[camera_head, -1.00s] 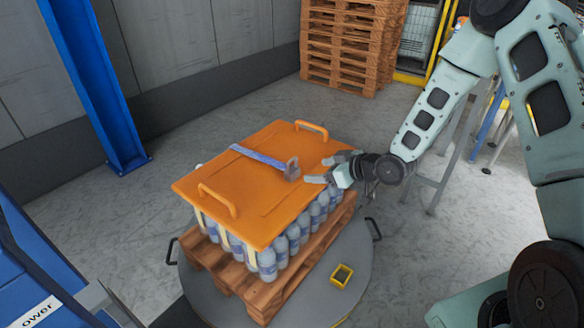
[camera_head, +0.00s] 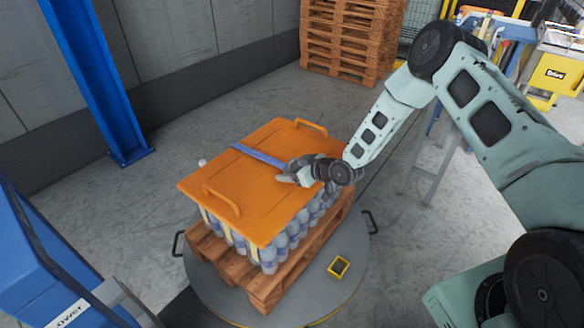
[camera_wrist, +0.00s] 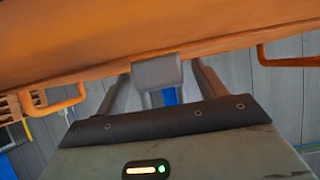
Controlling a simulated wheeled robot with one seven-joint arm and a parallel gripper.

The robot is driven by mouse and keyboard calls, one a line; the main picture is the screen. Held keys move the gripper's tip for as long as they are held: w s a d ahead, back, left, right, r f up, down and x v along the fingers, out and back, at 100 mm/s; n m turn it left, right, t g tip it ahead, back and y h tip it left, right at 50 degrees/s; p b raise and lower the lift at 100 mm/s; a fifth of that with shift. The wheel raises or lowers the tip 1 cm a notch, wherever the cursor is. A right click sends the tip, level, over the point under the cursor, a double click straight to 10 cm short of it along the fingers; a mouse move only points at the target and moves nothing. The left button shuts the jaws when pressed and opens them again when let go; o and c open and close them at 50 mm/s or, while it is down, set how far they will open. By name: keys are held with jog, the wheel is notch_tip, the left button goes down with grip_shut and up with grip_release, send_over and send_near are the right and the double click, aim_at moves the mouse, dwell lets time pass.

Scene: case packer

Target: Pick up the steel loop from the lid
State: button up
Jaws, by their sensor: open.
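The orange lid (camera_head: 235,190) lies flat on a block of bottles. A blue strap (camera_head: 256,155) crosses it and ends at the steel loop, which my gripper mostly hides in the head view. My gripper (camera_head: 285,173) is over the lid's right part, coming in from the right. In the wrist view the grey steel loop (camera_wrist: 157,71) appears between my two parted fingers, with blue strap (camera_wrist: 170,96) showing below it. The jaws are open. I cannot tell whether a finger touches the loop.
The lid has two raised orange handles (camera_head: 222,203) (camera_head: 311,127), both apart from my gripper. The bottles (camera_head: 270,258) stand on a wooden pallet (camera_head: 265,292) on a round grey turntable (camera_head: 345,225). A blue post (camera_head: 95,80) and stacked pallets (camera_head: 345,40) stand behind.

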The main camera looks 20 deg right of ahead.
jog(key=c, duration=1.1)
jog(key=shift+c, duration=0.2)
jog(key=shift+r, duration=0.1)
